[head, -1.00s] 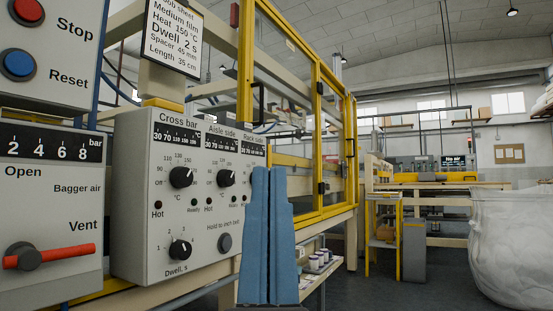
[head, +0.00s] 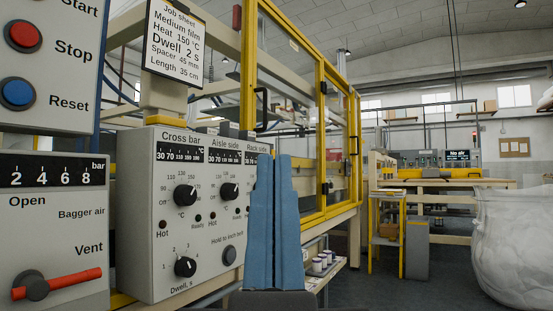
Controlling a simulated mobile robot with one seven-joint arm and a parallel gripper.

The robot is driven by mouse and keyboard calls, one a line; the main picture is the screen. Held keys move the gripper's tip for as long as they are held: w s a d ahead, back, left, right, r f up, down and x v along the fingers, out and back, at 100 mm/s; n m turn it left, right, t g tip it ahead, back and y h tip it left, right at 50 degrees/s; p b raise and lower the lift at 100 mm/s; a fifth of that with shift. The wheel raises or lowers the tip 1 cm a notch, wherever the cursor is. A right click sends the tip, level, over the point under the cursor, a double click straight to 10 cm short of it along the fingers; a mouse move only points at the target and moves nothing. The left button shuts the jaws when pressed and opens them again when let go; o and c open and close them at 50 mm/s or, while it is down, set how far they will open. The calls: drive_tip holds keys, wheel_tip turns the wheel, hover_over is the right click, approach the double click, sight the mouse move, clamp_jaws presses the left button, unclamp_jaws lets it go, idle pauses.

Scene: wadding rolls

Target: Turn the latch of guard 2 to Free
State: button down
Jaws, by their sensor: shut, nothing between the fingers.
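My gripper (head: 282,160) stands upright in the low middle of the head view. Its blue fingers are shut together and empty, in front of the heater panel's right edge. Behind it are yellow-framed clear guards (head: 294,133) along a machine. A black bar handle (head: 261,110) is on the nearer guard. Another dark handle (head: 353,146) is on the farther frame, and small black fittings (head: 323,87) sit on the post between. No label for guard 2 or Free shows, so I cannot tell which fitting is its latch. My gripper appears apart from all of them.
A grey heater panel (head: 172,255) with knobs and a bagger air panel (head: 50,225) with a red lever (head: 62,284) stand close on the left. A large translucent sack (head: 515,250) is at right. Open grey floor (head: 385,287) lies between.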

wheel_tip(320, 180, up, 61)
drive_tip(key=p, duration=5.8)
drive_tip(key=shift+f, duration=0.15)
